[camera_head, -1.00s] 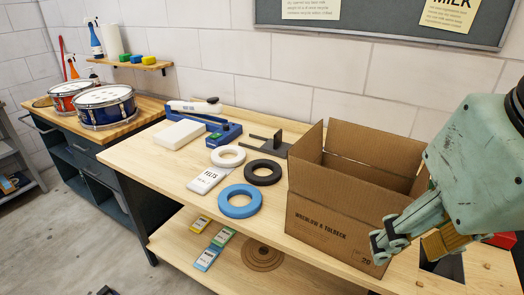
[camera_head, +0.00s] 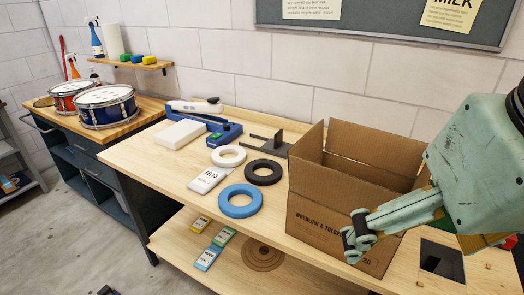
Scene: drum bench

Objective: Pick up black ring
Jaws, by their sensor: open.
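The black ring (camera_head: 263,172) lies flat on the wooden bench, left of the cardboard box. A white ring (camera_head: 228,156) lies behind and left of it, and a blue ring (camera_head: 240,201) lies in front of it. My gripper (camera_head: 356,237) is at the right, in front of the cardboard box's front face, well apart from the black ring. It is open with nothing seen between its fingers.
A dark bracket (camera_head: 278,143) sits just behind the ring. A white felts packet (camera_head: 208,180) and a blue tool (camera_head: 222,133) lie to the left. The bench (camera_head: 172,173) has a square hole at right.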

